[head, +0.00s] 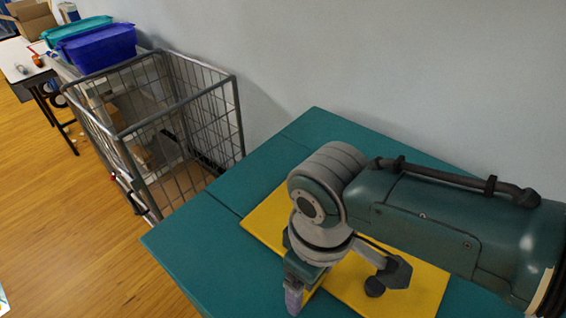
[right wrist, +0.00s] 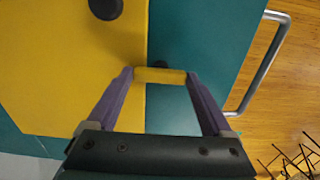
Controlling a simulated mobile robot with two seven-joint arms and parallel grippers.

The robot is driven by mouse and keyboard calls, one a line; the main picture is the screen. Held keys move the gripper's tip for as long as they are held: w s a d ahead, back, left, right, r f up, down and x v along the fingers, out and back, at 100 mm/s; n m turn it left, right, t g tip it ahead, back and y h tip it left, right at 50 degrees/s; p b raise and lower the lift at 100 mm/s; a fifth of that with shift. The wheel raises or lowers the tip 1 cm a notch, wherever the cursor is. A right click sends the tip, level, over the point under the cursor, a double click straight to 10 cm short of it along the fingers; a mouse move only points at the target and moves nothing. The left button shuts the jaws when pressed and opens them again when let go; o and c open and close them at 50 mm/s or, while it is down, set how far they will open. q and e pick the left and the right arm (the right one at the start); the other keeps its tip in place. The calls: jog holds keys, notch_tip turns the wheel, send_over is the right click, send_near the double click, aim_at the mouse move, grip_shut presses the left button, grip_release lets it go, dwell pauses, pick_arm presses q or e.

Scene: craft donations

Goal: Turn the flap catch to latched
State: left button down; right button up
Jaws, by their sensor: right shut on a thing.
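The yellow flap (right wrist: 60,70) lies on the teal top (right wrist: 205,40) in the right wrist view, with a dark round knob (right wrist: 105,8) on it. It also shows in the head view (head: 268,222), partly behind my right arm. The catch, a short yellow bar (right wrist: 160,75), lies crosswise to the flap's edge, with one end over the yellow and the rest over the teal. My right gripper (right wrist: 160,77) is shut on the bar, a purple finger at each end. In the head view the right gripper (head: 293,298) points down and hides the catch. My left gripper is not in view.
A wire cage cart (head: 190,120) stands left of the teal top, against the wall. Blue bins (head: 100,48) and a table (head: 20,60) are farther back. A metal rail (right wrist: 268,60) runs along the teal edge. Open wooden floor (head: 70,220) lies at left.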

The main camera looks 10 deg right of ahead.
dwell(0.3)
jog(key=o, duration=1.1)
jog(key=shift+o, duration=0.2)
notch_tip(320, 180, up, 10)
jog(key=p, duration=0.3)
